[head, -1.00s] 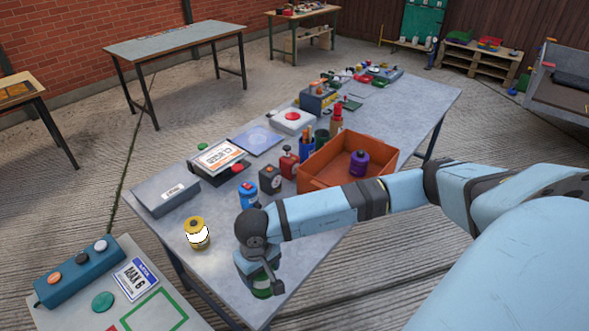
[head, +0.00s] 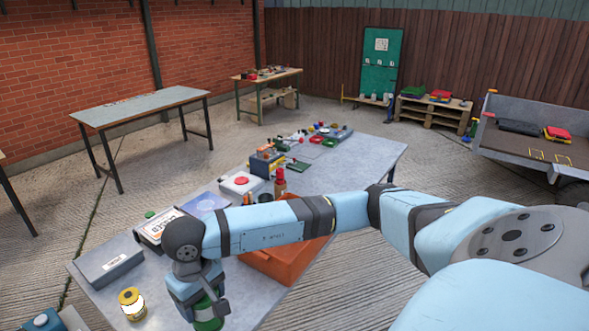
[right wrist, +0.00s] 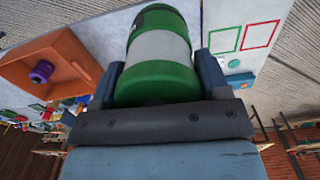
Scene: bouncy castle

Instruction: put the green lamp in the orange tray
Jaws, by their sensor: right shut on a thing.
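The green lamp (right wrist: 160,50), a green cylinder with a pale band, is held between the two fingers of my right gripper (right wrist: 160,82) in the right wrist view. In the head view the lamp (head: 208,316) shows below my right gripper (head: 200,295), partly hidden by it. The orange tray (head: 284,264) stands on the grey table to the right of the gripper, partly hidden behind my right arm. In the right wrist view the orange tray (right wrist: 35,68) is at the left, with a purple thing (right wrist: 41,71) in it. My left gripper is not in view.
A yellow lamp (head: 132,303) stands on the table left of my gripper. A grey box (head: 109,262), a sign (head: 160,228) and a red-button box (head: 241,183) line the table's far side. A red bottle (head: 280,182) stands behind my arm.

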